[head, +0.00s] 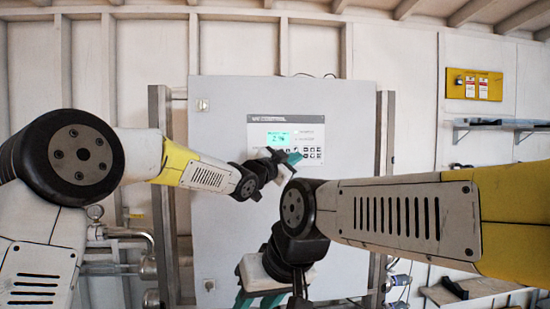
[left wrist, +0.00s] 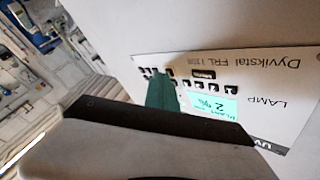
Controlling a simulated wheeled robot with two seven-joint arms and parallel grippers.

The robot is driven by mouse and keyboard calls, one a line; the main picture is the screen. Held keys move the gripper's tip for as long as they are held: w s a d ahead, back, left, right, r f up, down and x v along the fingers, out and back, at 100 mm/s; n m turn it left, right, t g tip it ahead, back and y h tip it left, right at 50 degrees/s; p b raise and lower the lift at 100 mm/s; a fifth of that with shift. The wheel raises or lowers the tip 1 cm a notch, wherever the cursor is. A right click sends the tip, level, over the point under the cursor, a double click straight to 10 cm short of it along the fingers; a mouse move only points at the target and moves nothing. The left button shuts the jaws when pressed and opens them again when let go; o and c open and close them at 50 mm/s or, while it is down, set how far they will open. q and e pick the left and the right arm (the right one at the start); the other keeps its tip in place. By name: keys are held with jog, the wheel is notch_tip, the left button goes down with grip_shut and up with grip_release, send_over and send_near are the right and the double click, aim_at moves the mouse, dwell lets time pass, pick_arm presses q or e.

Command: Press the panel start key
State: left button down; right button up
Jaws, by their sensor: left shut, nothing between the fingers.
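The control panel (head: 258,133) is a white plate on the grey cabinet, with a lit green display (head: 278,138) and rows of small dark keys (head: 309,152). The start key cannot be told apart from the other keys. My left gripper (head: 293,158) is shut and empty, with its teal fingertips in front of the lower keys and hiding some. In the left wrist view, its teal fingers (left wrist: 163,92) reach the keys (left wrist: 212,85) at the panel's edge; contact cannot be told. My right gripper (head: 260,299) hangs below, its teal fingers cut off by the picture's bottom edge.
The grey cabinet (head: 225,210) stands between dark posts. Pipes and valves (head: 125,240) run at its lower left. A yellow board (head: 474,84) and a shelf (head: 497,125) are on the wall at right. My right arm crosses in front of the cabinet's right side.

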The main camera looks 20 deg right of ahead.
pick_arm(q)
jog(key=shift+s+a, duration=0.2)
jog(key=shift+s, duration=0.45)
jog(key=s, duration=0.2)
jog(key=s+a, duration=0.1)
jog(key=s, duration=0.2)
jog(key=shift+w, duration=0.1)
dwell(0.7)
